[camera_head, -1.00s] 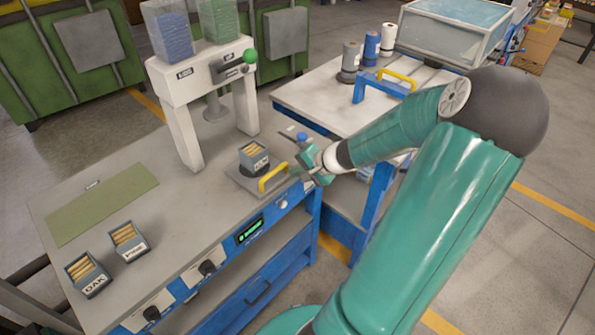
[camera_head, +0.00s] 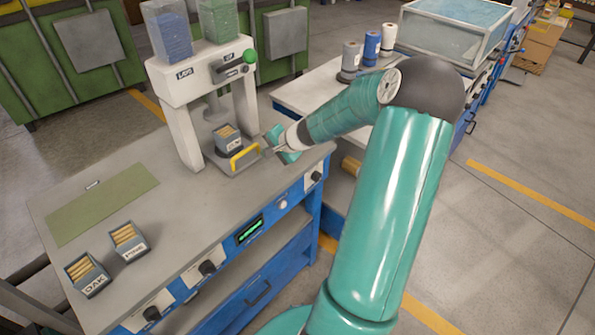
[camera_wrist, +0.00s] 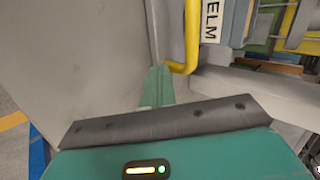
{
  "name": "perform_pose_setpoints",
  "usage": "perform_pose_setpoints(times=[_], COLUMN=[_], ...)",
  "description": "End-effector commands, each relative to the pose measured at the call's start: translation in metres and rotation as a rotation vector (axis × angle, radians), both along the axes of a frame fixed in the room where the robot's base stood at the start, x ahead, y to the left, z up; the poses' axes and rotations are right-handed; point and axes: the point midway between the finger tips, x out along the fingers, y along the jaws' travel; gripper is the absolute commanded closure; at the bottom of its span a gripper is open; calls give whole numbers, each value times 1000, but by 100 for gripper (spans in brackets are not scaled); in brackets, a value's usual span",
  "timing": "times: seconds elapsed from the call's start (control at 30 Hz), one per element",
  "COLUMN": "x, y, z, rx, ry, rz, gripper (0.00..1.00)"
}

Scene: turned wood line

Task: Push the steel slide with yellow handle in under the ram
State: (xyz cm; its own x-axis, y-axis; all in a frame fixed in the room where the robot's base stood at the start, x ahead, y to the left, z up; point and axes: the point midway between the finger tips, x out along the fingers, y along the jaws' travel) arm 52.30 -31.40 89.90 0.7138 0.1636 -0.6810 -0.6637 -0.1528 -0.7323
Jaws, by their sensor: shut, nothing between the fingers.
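The steel slide (camera_head: 225,163) lies on the bench top at the foot of the white press, partly between its legs. Its yellow handle (camera_head: 245,158) stands at the near edge. A grey box of wooden pegs (camera_head: 228,141) sits on the slide; its label reads ELM in the wrist view (camera_wrist: 212,22). The ram (camera_head: 215,109) hangs above, behind the box. My gripper (camera_head: 270,146) is shut and empty, just right of the handle. In the wrist view the yellow handle (camera_wrist: 191,45) is close by the fingers; I cannot tell whether they touch.
The press (camera_head: 200,80) has a green-knobbed lever (camera_head: 249,56). The bench middle is clear. A side table (camera_head: 300,97) stands behind my arm.

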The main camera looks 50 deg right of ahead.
Motion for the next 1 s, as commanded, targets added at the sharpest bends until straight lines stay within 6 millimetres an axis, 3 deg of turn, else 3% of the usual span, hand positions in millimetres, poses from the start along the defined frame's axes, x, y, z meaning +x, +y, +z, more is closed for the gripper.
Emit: perform_pose_setpoints(times=[0.1, 0.3, 1.0], x=[20, 36, 43], y=[2, 1, 1], z=[0, 0, 1], rx=[0, 0, 0], ry=[-1, 0, -5], rz=[3, 0, 0], gripper=[100, 100, 100])
